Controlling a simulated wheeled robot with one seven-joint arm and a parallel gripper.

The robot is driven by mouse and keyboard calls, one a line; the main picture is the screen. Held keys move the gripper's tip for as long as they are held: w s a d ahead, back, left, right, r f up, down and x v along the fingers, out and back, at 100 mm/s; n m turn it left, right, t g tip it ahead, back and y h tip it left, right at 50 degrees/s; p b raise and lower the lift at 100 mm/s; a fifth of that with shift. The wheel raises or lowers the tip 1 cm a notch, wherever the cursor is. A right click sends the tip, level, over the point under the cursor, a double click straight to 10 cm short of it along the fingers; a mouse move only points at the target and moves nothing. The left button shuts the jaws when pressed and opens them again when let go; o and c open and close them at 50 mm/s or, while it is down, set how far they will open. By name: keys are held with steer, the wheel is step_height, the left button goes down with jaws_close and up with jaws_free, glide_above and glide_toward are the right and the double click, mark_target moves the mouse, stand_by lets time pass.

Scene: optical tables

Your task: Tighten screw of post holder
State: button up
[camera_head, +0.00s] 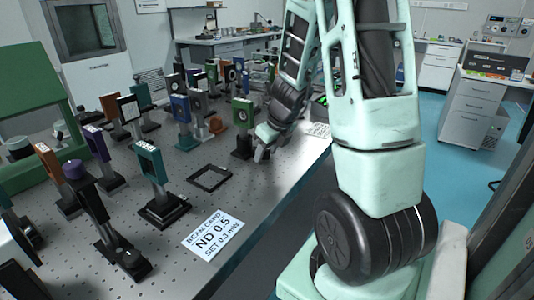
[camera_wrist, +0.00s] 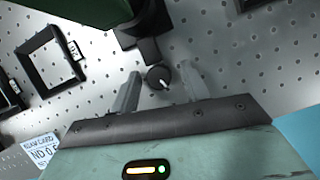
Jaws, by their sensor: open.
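The black post holder (camera_wrist: 140,35) stands on the perforated table and carries a green optic mount, seen from above in the wrist view (camera_wrist: 85,8). Its round black screw knob (camera_wrist: 158,77) with a white mark faces my gripper. My gripper (camera_wrist: 160,72) is open, with one pale finger on each side of the knob and a visible gap to each. In the head view my gripper (camera_head: 261,153) is low over the table, just right of the post holder (camera_head: 243,147) under the green mount (camera_head: 242,113). The knob is not distinguishable there.
A black square frame (camera_head: 209,177) lies flat on the table, left of the gripper. A beam card (camera_head: 212,236) lies near the table's front edge. Several other post-mounted optics stand at the left and behind. The table (camera_head: 270,195) is bare toward its right edge.

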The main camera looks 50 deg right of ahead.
steer(key=shift+c, duration=0.4)
steer(key=c, duration=0.9)
steer(key=shift+n+y, duration=0.3)
steer(key=shift+n, duration=0.5)
steer(key=o, duration=1)
steer(key=shift+r, duration=0.1)
steer(key=p+v, duration=0.7)
steer(key=v, duration=1)
steer(key=shift+r, duration=0.2)
